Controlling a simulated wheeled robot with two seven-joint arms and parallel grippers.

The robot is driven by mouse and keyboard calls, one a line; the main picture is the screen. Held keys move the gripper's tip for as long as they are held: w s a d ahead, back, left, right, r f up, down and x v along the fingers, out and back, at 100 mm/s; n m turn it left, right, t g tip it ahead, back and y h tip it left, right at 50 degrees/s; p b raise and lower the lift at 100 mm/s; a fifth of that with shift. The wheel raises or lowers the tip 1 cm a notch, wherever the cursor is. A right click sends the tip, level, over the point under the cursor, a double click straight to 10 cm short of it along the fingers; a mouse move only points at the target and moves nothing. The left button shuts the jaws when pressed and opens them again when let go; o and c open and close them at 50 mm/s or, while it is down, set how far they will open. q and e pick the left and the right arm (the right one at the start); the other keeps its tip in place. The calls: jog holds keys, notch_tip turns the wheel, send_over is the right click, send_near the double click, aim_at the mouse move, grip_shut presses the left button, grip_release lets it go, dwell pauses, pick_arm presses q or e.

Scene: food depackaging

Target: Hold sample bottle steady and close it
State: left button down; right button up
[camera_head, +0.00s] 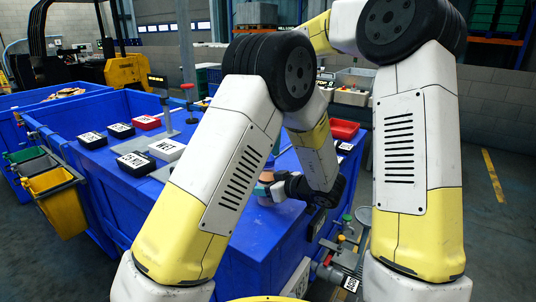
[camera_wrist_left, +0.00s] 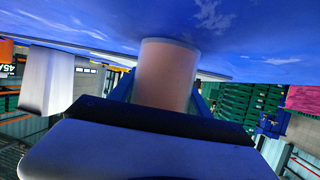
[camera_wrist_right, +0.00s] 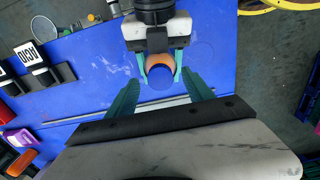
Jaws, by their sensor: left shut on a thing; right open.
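The sample bottle (camera_wrist_right: 160,61) shows from above in the right wrist view as an orange-brown round shape with a blue disc over its near part; I cannot tell whether a lid is on it. In the left wrist view it is a pale pinkish cylinder (camera_wrist_left: 166,75). My left gripper (camera_wrist_left: 165,92) is shut on it, one finger on each side. In the head view the bottle (camera_head: 266,177) is small and partly covered by my arm. My right gripper (camera_wrist_right: 160,78) is open, its teal fingers spread apart in front of the bottle and the left fingers in that picture.
Labelled black blocks (camera_head: 135,160), a white block (camera_head: 167,149) and a red box (camera_head: 146,122) lie to the left. A red tray (camera_head: 344,129) stands behind.

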aim_at(268, 181)
notch_tip(268, 181, up, 11)
jog(key=shift+r, duration=0.15)
pick_arm(q)
jog(key=shift+c, duration=2.2)
grip_release()
jog(key=v, duration=0.7)
jog(key=shift+s+d+r, duration=0.2)
jog(key=shift+s+d, duration=0.05)
